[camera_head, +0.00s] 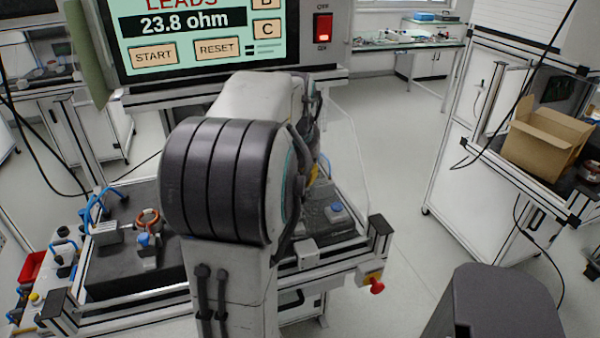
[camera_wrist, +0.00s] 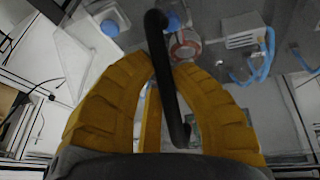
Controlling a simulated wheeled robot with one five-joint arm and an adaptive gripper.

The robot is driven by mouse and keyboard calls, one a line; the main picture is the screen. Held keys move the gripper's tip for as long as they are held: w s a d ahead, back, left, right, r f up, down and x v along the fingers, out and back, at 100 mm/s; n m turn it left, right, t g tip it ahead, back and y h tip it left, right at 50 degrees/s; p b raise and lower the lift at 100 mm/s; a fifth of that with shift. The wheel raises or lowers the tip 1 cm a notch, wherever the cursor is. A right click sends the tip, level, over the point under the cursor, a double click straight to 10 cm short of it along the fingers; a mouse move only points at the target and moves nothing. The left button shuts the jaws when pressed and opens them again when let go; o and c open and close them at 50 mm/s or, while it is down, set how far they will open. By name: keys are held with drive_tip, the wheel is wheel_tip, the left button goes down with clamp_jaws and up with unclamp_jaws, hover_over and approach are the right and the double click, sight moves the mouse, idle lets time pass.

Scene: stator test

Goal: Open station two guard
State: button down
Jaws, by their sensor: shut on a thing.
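My gripper (camera_wrist: 163,80) has ribbed yellow fingers, closed around a black bar handle (camera_wrist: 160,50) in the wrist view. The handle runs lengthwise between the fingers, with bent ends. In the head view my arm hides most of the gripper and the handle; only a bit of yellow (camera_head: 313,174) shows. A clear panel (camera_head: 347,150), seemingly the guard, stands at the right side of the test bench. How the handle joins it is hidden. A stator with a copper-coloured ring (camera_head: 148,220) sits on the dark bench bed at left; the ring also shows in the wrist view (camera_wrist: 185,46).
A screen (camera_head: 190,50) reading 23.8 ohm stands behind the bench, beside a red-lit switch (camera_head: 322,27). A red stop button (camera_head: 376,286) is at the bench's front right. A cardboard box (camera_head: 548,138) sits on a right-hand bench. The floor between is clear.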

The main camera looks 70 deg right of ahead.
drive_tip(key=c, duration=1)
unclamp_jaws()
drive_tip(key=shift+s+d, duration=0.1)
drive_tip(key=shift+d, duration=0.1)
drive_tip(key=shift+c, duration=0.2)
drive_tip(key=shift+r, duration=0.15)
drive_tip(key=v, duration=1.1)
drive_tip(key=shift+a+r, duration=0.15)
drive_tip(key=shift+r, duration=0.25)
